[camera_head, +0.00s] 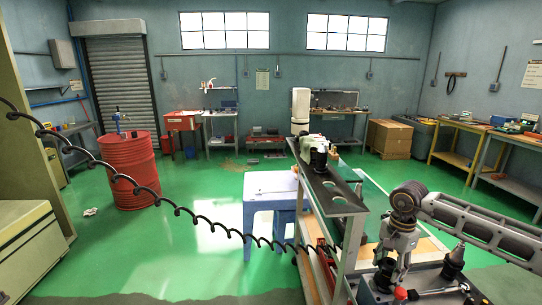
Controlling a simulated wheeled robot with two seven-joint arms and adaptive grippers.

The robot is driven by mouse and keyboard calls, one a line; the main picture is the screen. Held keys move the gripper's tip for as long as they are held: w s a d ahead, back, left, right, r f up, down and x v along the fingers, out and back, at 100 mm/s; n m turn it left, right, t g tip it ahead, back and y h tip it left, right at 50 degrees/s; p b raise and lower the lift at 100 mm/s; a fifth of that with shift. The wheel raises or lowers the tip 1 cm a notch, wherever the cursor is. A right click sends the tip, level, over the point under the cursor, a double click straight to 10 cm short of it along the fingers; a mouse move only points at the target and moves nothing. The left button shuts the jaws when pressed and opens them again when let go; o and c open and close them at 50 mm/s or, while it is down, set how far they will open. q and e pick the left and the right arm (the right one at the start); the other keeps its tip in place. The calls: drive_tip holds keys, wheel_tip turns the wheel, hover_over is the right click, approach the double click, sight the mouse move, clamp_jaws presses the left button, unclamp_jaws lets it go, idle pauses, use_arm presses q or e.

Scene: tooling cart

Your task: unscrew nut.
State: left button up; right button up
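My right arm comes in from the right edge, and my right gripper (388,278) points down over the dark top of the tooling cart (432,282). Its fingertips are small and crowded by nearby parts, so I cannot tell whether they are open or shut. A small red piece (400,294) is just below and right of the fingertips. Dark tool holders with a pointed tip (455,262) stand on the cart to the right of the gripper. I cannot make out a nut for certain. My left gripper is not in view.
A raised dark shelf (345,200) with round holes carries a black and white tool (318,152). A black coiled cable (150,190) crosses from the left. A blue-legged table (268,187) stands behind. A red barrel (130,170) is left; green floor there is open.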

drive_tip(key=c, duration=0.4)
drive_tip(key=shift+c, duration=0.3)
drive_tip(key=shift+n, duration=0.5)
drive_tip(key=shift+n+b, duration=0.35)
drive_tip(key=shift+n, duration=0.45)
drive_tip(key=shift+n+b, duration=0.4)
drive_tip(key=shift+n, duration=1.1)
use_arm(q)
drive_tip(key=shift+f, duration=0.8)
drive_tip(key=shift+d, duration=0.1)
